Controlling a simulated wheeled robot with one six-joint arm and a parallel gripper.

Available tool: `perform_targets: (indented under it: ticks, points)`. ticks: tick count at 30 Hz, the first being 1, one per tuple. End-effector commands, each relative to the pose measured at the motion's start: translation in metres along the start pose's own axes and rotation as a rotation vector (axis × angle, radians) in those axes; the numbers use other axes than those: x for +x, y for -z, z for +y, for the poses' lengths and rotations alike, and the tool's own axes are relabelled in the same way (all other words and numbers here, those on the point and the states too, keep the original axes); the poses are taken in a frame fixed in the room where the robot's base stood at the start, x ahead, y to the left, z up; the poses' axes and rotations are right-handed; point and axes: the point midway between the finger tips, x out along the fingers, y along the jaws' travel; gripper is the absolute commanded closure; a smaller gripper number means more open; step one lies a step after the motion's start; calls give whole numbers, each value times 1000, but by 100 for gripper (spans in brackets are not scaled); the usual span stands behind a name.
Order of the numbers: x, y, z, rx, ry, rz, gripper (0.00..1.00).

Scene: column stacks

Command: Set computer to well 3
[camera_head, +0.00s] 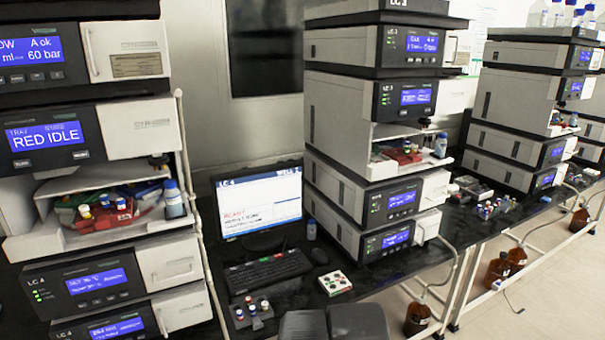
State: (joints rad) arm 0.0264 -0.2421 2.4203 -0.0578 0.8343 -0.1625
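The computer monitor (258,203) stands on the black bench between two column stacks, its screen lit. The screen has a blue top bar reading LC 4, with a well label at its right whose number is too small to read surely. Red and dark text lines show lower on the screen. A black keyboard (266,271) lies in front of it. My gripper (330,322) appears as two dark blocks at the bottom edge, nearer than the keyboard and button box. Its opening cannot be made out.
A left stack (95,215) has a tray of red and green racks with vials, and a display reading RED IDLE. A tall stack (360,130) stands right of the monitor. A small vial rack (250,314) sits below the keyboard. Brown bottles (417,318) stand on the floor.

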Motion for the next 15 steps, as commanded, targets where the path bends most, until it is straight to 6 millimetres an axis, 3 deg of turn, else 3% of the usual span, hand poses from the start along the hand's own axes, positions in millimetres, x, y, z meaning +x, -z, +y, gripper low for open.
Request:
perform_targets:
  ticks: [1,4,5,15]
  points:
    - [0,0,0,0,0,0,79]
    - [0,0,0,0,0,0,98]
    - [0,0,0,0,0,0,100]
    - [0,0,0,0,0,0,100]
